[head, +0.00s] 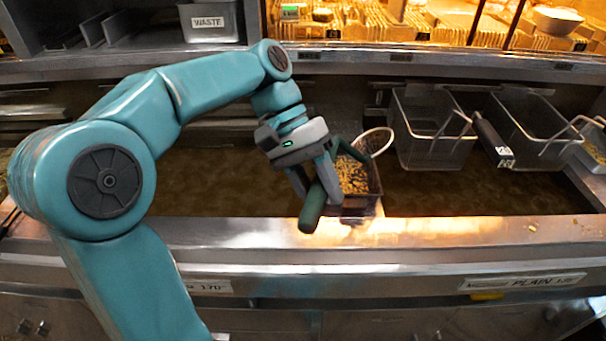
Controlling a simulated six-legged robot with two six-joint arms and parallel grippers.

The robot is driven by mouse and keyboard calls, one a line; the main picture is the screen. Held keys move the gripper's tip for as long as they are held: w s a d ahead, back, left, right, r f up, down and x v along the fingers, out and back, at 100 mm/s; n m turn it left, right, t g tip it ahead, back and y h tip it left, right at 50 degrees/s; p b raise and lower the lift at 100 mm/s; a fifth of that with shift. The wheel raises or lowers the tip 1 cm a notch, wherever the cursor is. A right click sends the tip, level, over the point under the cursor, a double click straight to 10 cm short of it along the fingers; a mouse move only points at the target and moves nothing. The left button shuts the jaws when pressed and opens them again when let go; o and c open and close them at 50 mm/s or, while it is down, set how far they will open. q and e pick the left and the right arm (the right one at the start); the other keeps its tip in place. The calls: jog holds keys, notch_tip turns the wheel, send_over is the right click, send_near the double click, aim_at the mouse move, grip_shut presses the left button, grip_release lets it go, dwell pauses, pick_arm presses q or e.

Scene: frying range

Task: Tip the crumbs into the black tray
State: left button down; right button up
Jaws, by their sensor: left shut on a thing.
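Yellow crumbs (353,176) lie in a small dark, box-shaped container (361,205) at the front of the frying range, right of the middle. My left gripper (321,196) comes down in front of its left side and is shut on a dark green handle (310,215). The handle slants, its lower end towards me. A pale round loop (376,140) shows behind the gripper. The fingers hide how handle, loop and container join. I cannot tell for sure which thing is the black tray. My right gripper is not in view.
A grey bin marked WASTE (208,22) stands at the back left. Wire fryer baskets (428,125) hang at the right, with a black handle (492,140) between them. Brown oil fills the vats (220,180). The steel front ledge (480,232) is mostly clear, with a few small crumbs.

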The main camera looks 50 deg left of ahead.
pick_arm(q)
jog(key=w+d+r+n+g+y+p, duration=0.1)
jog(key=w+d+r+g+y+p, duration=0.2)
jog(key=p, duration=0.6)
jog(key=w+d+y, duration=0.1)
jog(key=d+y, duration=0.1)
jog(key=d, duration=0.1)
jog(key=shift+r+g+y, duration=0.2)
jog(key=shift+g+y, duration=0.1)
